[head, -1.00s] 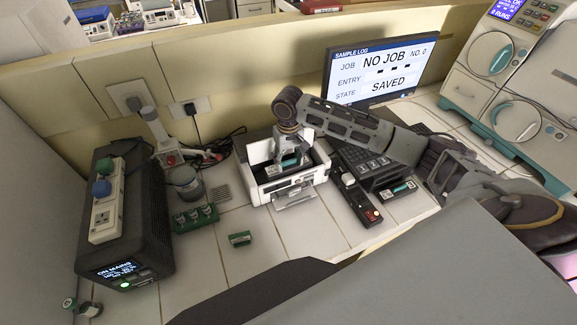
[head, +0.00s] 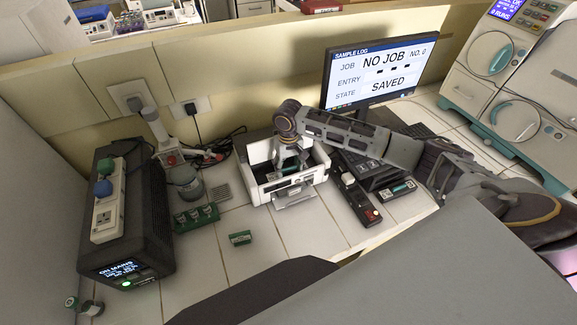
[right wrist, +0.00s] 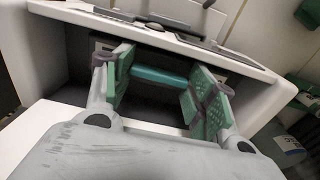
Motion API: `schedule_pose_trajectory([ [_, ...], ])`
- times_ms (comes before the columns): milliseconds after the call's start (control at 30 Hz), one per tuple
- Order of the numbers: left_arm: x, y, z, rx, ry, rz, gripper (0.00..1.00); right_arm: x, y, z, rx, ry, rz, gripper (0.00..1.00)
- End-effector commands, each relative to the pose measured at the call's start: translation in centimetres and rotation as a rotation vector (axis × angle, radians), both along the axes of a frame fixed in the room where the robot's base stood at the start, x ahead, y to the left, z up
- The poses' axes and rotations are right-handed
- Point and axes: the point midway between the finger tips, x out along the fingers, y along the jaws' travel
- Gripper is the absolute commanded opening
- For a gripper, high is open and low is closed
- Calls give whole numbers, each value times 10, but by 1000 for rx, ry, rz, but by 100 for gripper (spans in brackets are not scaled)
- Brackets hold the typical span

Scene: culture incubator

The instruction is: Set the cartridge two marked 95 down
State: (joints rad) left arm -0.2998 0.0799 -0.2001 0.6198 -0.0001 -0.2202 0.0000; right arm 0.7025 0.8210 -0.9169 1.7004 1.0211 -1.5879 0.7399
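A dark cartridge with a teal bar (head: 287,170) is inside the open white box (head: 258,190) in the middle of the bench. My right gripper (head: 290,160) reaches down into the box from above. In the right wrist view its green-padded fingers (right wrist: 160,90) stand at both ends of the teal bar (right wrist: 160,76), seemingly shut on it. I cannot tell whether the cartridge's underside touches the box floor. No marking 95 is legible. A second cartridge with a teal bar (head: 402,188) lies in a dark holder right of the box. My left gripper is not in view.
The monitor (head: 385,70) stands behind.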

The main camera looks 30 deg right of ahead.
Motion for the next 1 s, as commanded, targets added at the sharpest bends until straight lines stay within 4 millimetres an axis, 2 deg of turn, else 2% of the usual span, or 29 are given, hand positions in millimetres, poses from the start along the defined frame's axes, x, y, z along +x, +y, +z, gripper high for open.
schedule_pose_trajectory([
  [33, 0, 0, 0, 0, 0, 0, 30, 0, 0, 0, 0, 0, 0, 63],
  [167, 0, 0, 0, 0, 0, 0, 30, 0, 0, 0, 0, 0, 0, 78],
  [667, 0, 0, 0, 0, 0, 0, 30, 0, 0, 5, 0, -1, 1, 78],
  [867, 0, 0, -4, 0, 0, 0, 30, 0, 0, 21, 0, -2, 0, 78],
  [1000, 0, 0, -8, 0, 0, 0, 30, 0, 0, 40, 1, -2, 0, 78],
])
